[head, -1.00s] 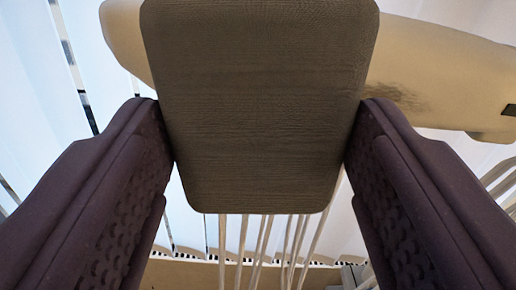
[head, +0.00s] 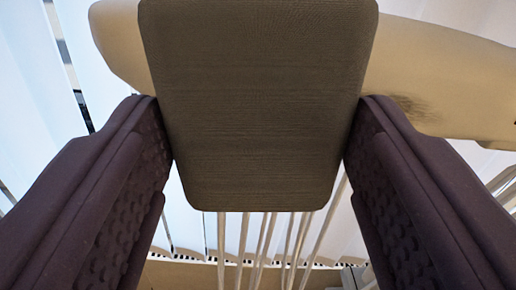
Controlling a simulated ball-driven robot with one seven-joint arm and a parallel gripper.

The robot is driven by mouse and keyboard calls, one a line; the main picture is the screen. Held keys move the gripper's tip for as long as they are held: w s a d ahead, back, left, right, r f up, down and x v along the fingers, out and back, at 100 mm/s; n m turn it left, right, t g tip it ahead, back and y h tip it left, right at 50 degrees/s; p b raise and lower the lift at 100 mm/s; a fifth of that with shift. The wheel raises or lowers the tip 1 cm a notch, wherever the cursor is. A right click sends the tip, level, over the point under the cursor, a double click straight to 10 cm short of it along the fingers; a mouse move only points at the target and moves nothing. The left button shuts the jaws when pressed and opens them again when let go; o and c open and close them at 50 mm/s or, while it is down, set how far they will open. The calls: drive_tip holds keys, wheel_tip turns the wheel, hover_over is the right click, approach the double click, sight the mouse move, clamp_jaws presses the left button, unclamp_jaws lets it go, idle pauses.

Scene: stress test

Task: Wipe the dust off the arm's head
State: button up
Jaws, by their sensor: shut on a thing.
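My gripper (head: 258,130) is shut on a dark grey-brown pad (head: 255,105) with rounded corners. One finger presses on each side of the pad. The pad fills the upper middle of the view. Behind it lies a long cream-coloured arm (head: 440,75), reaching from the upper left to the right edge. The pad hides the arm's middle part. A dark smudge of dust (head: 415,108) shows on the arm just right of the pad. I cannot tell whether the pad touches the arm.
White vertical blinds (head: 50,130) hang behind, with narrow gaps between slats. Several thin white cords or rods (head: 265,240) run down below the pad. A beige ledge (head: 195,274) lies at the bottom.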

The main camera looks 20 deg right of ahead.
drive_tip(key=shift+w+d+p, duration=0.1)
drive_tip(key=shift+w+p, duration=0.2)
drive_tip(key=shift+w, duration=0.15)
